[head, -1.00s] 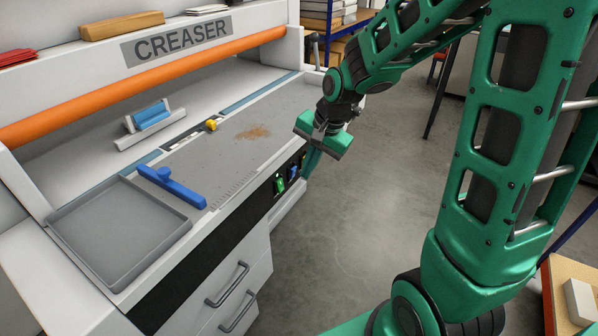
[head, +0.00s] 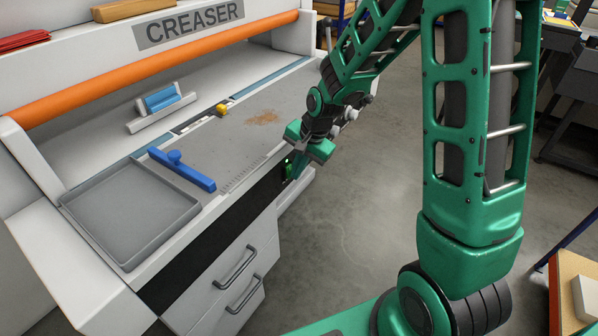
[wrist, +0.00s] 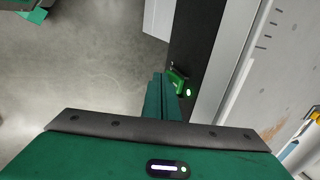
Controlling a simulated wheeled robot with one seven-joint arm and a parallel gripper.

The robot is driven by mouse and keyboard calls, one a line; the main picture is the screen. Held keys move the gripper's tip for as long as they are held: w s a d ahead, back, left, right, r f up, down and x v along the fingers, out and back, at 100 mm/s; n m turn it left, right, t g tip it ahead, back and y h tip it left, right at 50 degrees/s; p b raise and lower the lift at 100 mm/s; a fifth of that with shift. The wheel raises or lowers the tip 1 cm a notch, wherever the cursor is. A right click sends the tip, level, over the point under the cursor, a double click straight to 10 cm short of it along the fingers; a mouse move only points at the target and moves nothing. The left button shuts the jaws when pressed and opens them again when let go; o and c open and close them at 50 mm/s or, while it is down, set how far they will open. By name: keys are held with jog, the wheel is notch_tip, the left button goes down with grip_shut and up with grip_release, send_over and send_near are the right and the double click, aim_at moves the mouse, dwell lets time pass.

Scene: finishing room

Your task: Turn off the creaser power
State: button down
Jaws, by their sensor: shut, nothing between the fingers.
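The creaser (head: 215,205) is a white machine with an orange bar and a dark front panel strip. A green switch (head: 288,170) sits on that strip in the head view. It also shows in the wrist view (wrist: 177,80), with a lit green light (wrist: 188,93) beside it. My gripper (head: 298,172) is shut and empty, pointing down at the front panel beside the green switch. In the wrist view its closed fingertips (wrist: 160,77) are just left of the switch. I cannot tell whether they touch it. The panel's other controls are hidden behind my gripper.
A grey tray (head: 185,213), a blue T-shaped tool (head: 190,172) and a small yellow piece (head: 222,109) are on the creaser bed. Drawers with handles (head: 240,265) are below the panel. The floor (head: 370,210) to the right is clear.

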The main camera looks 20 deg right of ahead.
jog(key=shift+w+a+f, duration=0.1)
jog(key=shift+w+f, duration=0.1)
dwell(0.3)
jog(key=shift+r, duration=0.2)
